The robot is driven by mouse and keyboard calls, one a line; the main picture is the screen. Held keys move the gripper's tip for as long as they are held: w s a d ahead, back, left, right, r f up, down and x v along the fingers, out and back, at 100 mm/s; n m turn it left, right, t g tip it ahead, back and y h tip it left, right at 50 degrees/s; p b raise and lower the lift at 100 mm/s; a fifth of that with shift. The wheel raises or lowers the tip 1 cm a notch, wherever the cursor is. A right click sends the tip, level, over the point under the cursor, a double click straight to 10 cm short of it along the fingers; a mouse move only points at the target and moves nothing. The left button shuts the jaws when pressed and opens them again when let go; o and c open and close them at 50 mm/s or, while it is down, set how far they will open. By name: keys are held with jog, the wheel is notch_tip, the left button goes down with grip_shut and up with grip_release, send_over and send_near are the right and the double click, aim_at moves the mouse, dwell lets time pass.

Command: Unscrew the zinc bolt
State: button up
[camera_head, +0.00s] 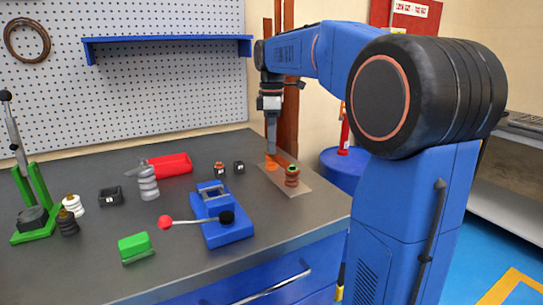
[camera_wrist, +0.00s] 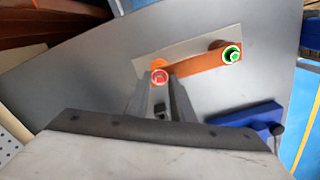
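A copper-orange bar (camera_wrist: 205,65) lies on a pale plate (camera_wrist: 185,40) in the wrist view. A small round head with a red mark (camera_wrist: 159,77) is at its near end, and a bolt head with a green ring (camera_wrist: 232,53) is at its far end. I cannot tell which is zinc. My gripper (camera_wrist: 160,84) points down at the red-marked head, its fingertips on either side; whether they touch it is unclear.
A blue bender (camera_head: 222,215) with a red-knobbed lever stands left of the plate. The pegboard wall (camera_head: 150,90) bounds the bench behind.

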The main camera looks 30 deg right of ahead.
jog(key=m, duration=0.5)
jog(key=shift+m, duration=0.4)
jog(key=shift+m, duration=0.5)
grip_shut()
